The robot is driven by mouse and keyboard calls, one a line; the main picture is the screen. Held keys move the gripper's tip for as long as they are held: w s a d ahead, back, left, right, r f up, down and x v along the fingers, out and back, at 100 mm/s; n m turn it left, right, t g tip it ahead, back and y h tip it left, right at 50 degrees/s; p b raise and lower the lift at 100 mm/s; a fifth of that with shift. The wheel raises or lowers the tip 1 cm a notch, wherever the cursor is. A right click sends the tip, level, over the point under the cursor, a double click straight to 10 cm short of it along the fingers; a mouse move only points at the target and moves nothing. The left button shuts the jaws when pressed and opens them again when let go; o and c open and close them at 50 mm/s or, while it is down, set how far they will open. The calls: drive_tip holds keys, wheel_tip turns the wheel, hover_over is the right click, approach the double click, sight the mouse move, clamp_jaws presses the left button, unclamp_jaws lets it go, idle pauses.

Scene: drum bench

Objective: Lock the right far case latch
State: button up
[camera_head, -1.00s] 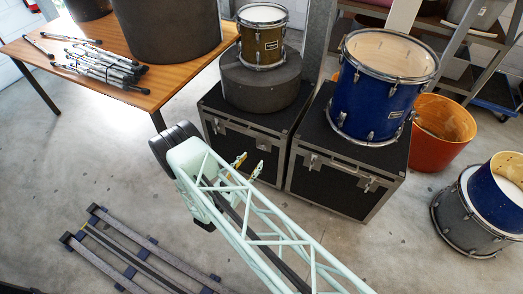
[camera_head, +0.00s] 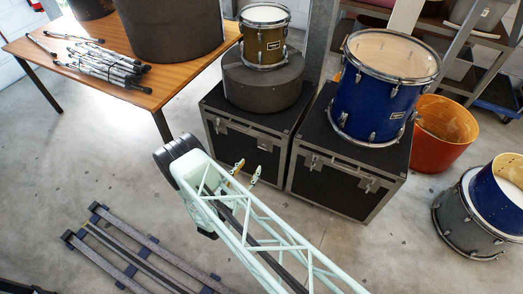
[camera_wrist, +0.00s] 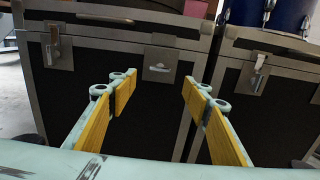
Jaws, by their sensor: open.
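Two black cases with grey metal edges stand side by side, the left case (camera_head: 235,147) and the right case (camera_head: 330,188). The left case's left latch (camera_wrist: 52,47) hangs upright on its front; its right latch (camera_wrist: 159,68) looks like a plate with a sideways bar. The right case's left latch (camera_wrist: 259,73) is at the right of the wrist view; its right latch (camera_head: 370,185) shows in the head view. My gripper (camera_head: 247,171) is open and empty in front of the left case's right side. In the wrist view its yellow-padded fingers (camera_wrist: 158,90) sit either side of that latch, apart from it.
A blue drum (camera_head: 380,95) stands on the right case. A grey round case (camera_head: 262,85) with a small drum (camera_head: 263,45) stands on the left one. A wooden table (camera_head: 95,45) is at the left. Grey rails (camera_head: 130,245) lie on the floor; an orange tub (camera_head: 440,135) stands right.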

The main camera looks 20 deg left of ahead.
sight(262, 148)
drive_tip(key=shift+w+d+b, duration=0.3)
drive_tip(key=shift+w+b, duration=0.05)
drive_tip(key=shift+w, duration=1.8)
drive_tip(key=shift+w+d+b, duration=0.3)
drive_tip(key=shift+w+d, duration=0.05)
drive_tip(key=shift+w, duration=1.85)
drive_tip(key=shift+w+d+b, duration=0.3)
drive_tip(key=shift+w+b, duration=0.05)
drive_tip(key=shift+w, duration=1.8)
drive_tip(key=c, duration=0.8)
drive_tip(key=shift+c, duration=0.2)
